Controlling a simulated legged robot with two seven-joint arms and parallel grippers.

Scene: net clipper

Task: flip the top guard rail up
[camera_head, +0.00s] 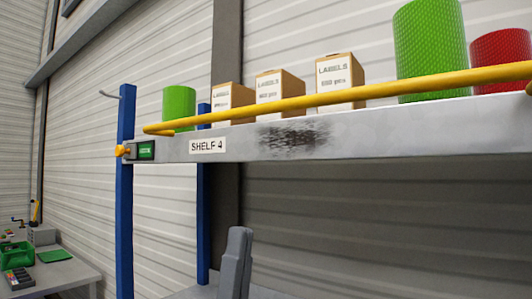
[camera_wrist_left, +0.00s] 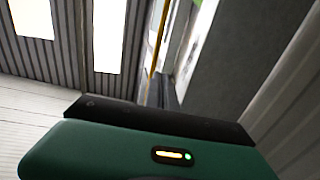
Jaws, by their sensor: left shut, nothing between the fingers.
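The yellow guard rail (camera_head: 330,98) runs along the front of the shelf (camera_head: 360,128) marked SHELF 4, low across the fronts of the boxes. Its left end bends in near a green display and an orange knob (camera_head: 122,151) at the blue post. My left gripper (camera_head: 240,234) shows as grey fingers below the shelf, shut and empty, apart from the rail. In the left wrist view a yellow bar (camera_wrist_left: 157,42), which looks like the rail, stands beyond my gripper's dark fingers (camera_wrist_left: 163,92). My right gripper is not in view.
Label boxes (camera_head: 281,91), green rolls (camera_head: 430,50) and a red roll (camera_head: 500,60) stand on the shelf behind the rail. Blue posts (camera_head: 126,200) hold the left end. A table (camera_head: 60,275) with a green bin is at lower left.

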